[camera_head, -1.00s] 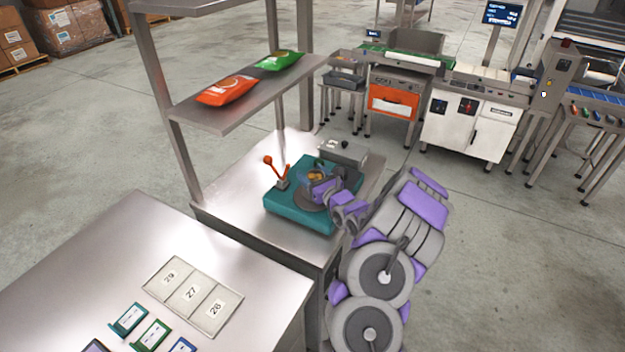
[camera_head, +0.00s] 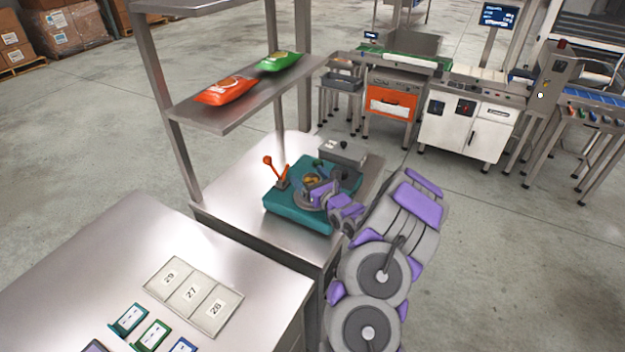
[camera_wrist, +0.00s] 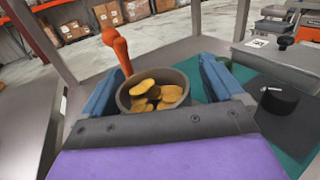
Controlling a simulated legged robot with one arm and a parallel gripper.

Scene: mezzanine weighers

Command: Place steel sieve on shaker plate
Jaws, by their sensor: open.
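The steel sieve (camera_wrist: 171,78) is a grey round pan holding several yellow-orange chips. It sits upright between the blue fingers of my gripper (camera_wrist: 160,68) in the wrist view. The fingers stand apart on either side of it, open. In the head view the sieve is small and partly hidden by my gripper (camera_head: 314,178), over the teal shaker (camera_head: 286,208). A grey round shaker plate (camera_head: 304,199) shows under and beside the sieve. The exact contact between them is hidden.
An orange lever (camera_head: 268,162) rises at the shaker's left corner, close by my gripper in the wrist view (camera_wrist: 118,50). A black knob (camera_wrist: 280,99) is at right. A grey box (camera_head: 342,153) stands behind. A shelf (camera_head: 200,121) with snack bags hangs nearby.

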